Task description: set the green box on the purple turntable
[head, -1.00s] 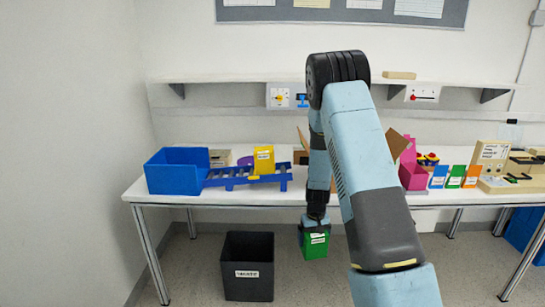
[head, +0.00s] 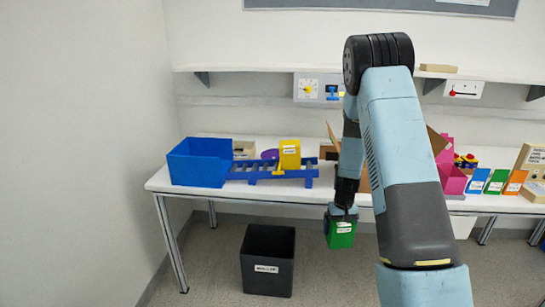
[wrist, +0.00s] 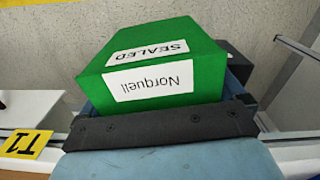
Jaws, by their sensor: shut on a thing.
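The green box (head: 341,234) hangs in my gripper (head: 342,212), in front of the table and below the level of its top. In the wrist view the green box (wrist: 165,60) fills the upper middle, with white labels reading "SEALED" and "Norquell". My gripper (wrist: 160,125) is shut on it. The purple turntable (head: 269,154) is on the table behind the blue conveyor, left of the yellow box, which partly hides it. The green box is apart from it, to its right and nearer.
A blue bin (head: 200,165), a blue roller conveyor (head: 258,172) and a yellow box (head: 290,152) stand along the table's left part. A dark bin (head: 267,270) is on the floor. A wall shelf (head: 260,68) runs above the table.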

